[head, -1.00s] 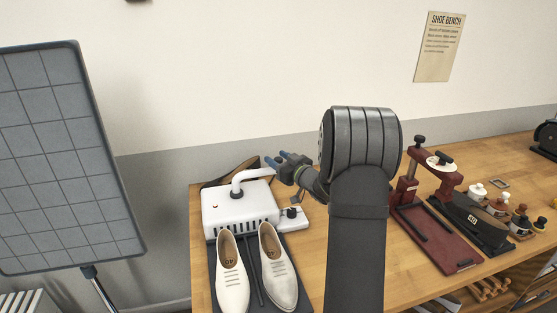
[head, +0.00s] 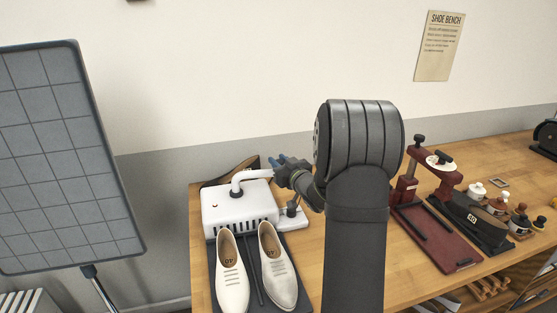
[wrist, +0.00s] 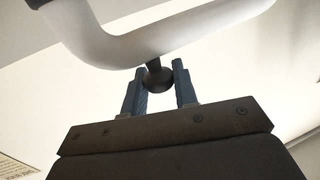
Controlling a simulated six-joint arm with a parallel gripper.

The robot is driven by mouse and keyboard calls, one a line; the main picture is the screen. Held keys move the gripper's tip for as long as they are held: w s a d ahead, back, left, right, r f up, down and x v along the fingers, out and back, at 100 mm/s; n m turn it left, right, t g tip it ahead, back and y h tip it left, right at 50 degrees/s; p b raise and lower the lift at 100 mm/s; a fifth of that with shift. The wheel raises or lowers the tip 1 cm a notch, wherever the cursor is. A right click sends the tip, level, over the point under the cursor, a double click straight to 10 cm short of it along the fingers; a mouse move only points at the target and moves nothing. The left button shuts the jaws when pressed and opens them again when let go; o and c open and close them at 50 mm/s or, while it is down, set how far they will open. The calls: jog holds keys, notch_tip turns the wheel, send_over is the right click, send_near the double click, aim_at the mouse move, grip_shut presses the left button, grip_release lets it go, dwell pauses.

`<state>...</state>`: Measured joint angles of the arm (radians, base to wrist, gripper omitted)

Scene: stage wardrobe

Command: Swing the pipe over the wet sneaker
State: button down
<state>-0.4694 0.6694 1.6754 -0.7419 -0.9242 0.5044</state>
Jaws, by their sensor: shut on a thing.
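A white bent pipe (head: 250,176) rises from the top of a white dryer box (head: 238,207) and reaches right, towards my gripper (head: 278,162). In the wrist view the pipe (wrist: 120,42) crosses above the fingers, with a dark round knob (wrist: 157,78) under it. My gripper is shut on this knob. Two pale lace-up shoes stand in front of the box: a left shoe (head: 232,282) and a right shoe (head: 281,284). The right one looks greyer towards the toe. The pipe's open end is hard to make out behind my gripper.
The shoes stand on a dark mat (head: 254,295). A dark red press (head: 440,238) and several bottles are farther right. A grey gridded panel (head: 65,150) stands at left. Wooden bench is bare between box and press.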

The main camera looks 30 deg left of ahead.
jog(key=s+d+m+t+h, duration=0.1)
jog(key=s+m+t+h, duration=0.7)
jog(key=s+m+h, duration=0.4)
jog(key=shift+s+d+m+t+h, duration=0.2)
jog(key=shift+s+m+t+h, duration=0.15)
jog(key=shift+s+h, duration=1.55)
jog(key=shift+w+h, duration=0.35)
jog(key=shift+h, duration=0.05)
jog(key=c, duration=1.2)
grip_release()
jog(key=shift+o, duration=0.2)
jog(key=s+a, duration=0.1)
jog(key=s, duration=1.6)
jog(key=shift+s, duration=0.2)
